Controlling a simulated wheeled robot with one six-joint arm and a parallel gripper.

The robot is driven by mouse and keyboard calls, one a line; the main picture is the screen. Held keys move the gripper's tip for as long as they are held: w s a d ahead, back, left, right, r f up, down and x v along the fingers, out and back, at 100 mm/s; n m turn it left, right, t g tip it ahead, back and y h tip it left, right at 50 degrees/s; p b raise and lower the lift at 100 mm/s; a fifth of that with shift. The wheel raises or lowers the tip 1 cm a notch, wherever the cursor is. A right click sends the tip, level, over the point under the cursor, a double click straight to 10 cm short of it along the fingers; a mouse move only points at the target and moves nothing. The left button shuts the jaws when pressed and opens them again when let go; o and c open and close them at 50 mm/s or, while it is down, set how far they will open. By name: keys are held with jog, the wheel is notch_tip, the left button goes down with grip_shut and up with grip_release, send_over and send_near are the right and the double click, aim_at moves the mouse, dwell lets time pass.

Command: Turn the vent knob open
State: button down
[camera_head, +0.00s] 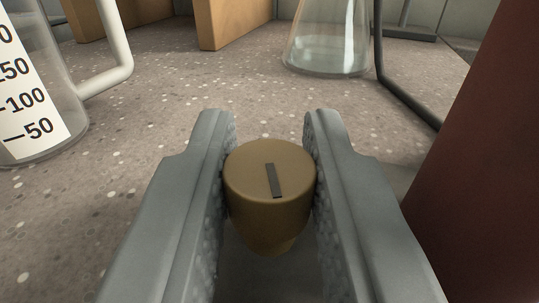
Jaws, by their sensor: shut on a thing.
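The vent knob (250,182) is a short, tan-brown round knob with a dark line mark on its top face. The mark runs nearly up and down in the picture, its lower end a little to the right. My gripper (269,165) is shut on the knob, with one grey textured finger on its left side and one on its right. The knob's lower part narrows between the fingers. What it is mounted on is mostly hidden in shadow below.
A measuring jug (30,90) with a white handle stands at the left. A glass flask (327,38) stands at the back, beside a dark metal rod frame (402,92). Tan wooden blocks (222,22) are behind. A large dark red body (485,160) blocks the right. Speckled bench (170,110) is clear ahead.

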jog(key=shift+n+y, duration=0.4)
jog(key=shift+y, duration=0.2)
jog(key=c, duration=1.3)
grip_release()
